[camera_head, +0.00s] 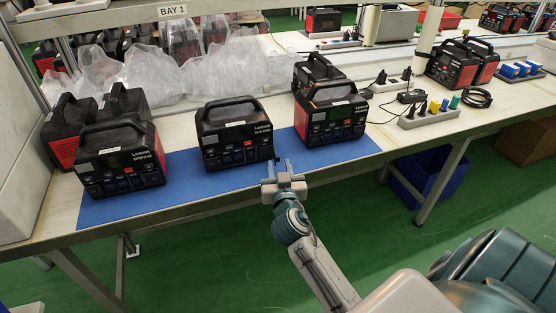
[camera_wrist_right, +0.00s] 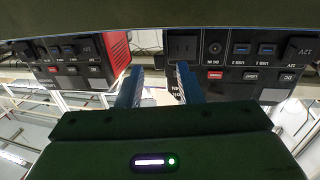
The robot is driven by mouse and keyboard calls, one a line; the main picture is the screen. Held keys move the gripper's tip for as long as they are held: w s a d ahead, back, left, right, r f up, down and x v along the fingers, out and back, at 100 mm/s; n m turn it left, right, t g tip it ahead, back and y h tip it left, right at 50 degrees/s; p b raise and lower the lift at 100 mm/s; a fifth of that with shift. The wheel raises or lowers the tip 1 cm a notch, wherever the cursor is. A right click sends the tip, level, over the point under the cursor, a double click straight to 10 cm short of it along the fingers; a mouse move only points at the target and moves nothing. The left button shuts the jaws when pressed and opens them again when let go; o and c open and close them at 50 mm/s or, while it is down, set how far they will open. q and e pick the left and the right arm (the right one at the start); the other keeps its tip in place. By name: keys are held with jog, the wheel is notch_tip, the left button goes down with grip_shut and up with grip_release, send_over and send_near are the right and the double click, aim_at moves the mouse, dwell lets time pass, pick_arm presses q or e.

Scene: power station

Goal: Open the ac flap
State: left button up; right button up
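Three black power stations stand on the blue mat (camera_head: 190,165): a left one (camera_head: 118,160), a middle one (camera_head: 235,135) and a right one (camera_head: 332,117). My right gripper (camera_head: 280,169) is open and empty at the mat's front edge, in front of the gap between the middle and right stations. In the right wrist view, which looks upside down, its two fingers (camera_wrist_right: 158,85) stand apart. A square dark socket panel (camera_wrist_right: 183,47) shows beyond the picture-right finger. It may be the AC flap area; I cannot tell whether a flap there is shut. My left gripper is not in view.
More power stations stand behind the left one and at the right (camera_head: 452,66). A power strip with coloured plugs (camera_head: 429,116) lies right of the mat. Clear plastic bags (camera_head: 215,70) lie behind. A blue bin (camera_head: 428,176) sits under the table.

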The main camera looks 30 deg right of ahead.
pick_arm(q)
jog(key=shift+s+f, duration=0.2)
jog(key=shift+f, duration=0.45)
pick_arm(e)
jog(key=shift+x, duration=1.3)
grip_shut()
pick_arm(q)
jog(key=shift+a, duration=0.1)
pick_arm(e)
jog(key=shift+s+d, duration=0.1)
jog(key=shift+d, duration=0.05)
